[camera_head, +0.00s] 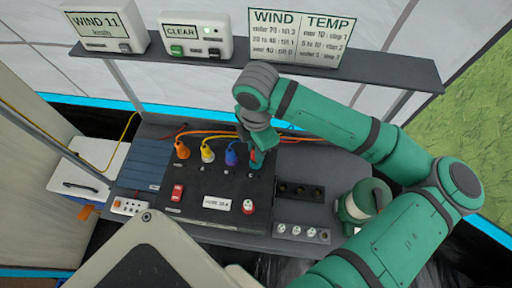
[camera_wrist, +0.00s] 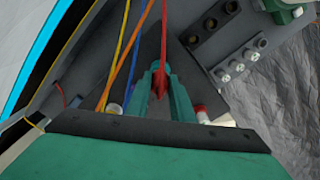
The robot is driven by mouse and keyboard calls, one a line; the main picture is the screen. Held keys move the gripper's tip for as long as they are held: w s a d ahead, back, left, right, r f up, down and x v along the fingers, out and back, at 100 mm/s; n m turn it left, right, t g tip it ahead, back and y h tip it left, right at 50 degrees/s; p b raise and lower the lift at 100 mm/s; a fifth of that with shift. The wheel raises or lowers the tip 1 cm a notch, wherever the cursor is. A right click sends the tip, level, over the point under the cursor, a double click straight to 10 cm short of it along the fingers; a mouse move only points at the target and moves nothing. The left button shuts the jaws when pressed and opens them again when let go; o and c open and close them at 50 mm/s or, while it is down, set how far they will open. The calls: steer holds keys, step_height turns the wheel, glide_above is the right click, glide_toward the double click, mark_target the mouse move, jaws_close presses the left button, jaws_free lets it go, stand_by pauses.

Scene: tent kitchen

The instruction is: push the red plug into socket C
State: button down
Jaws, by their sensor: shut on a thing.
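My gripper (camera_wrist: 160,92) is shut on the red plug (camera_wrist: 156,78), which sits between its two green fingers in the wrist view, with a red cable running upward. A dark strip with three round sockets (camera_head: 300,190) lies to the right of the panel and shows at the top of the wrist view (camera_wrist: 210,23).
The yellow plug (camera_head: 207,150) and orange plug (camera_head: 182,149) stand left of the blue one. A strip of white knobs (camera_head: 302,233) lies below the sockets. A green and white canister (camera_head: 364,206) stands to the right. A shelf (camera_head: 330,66) with signs overhangs the back.

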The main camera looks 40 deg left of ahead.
steer(key=shift+f, duration=1.15)
steer(key=c, duration=1.5)
jaws_free()
step_height(320, 180, up, 11)
steer(key=shift+f, duration=0.15)
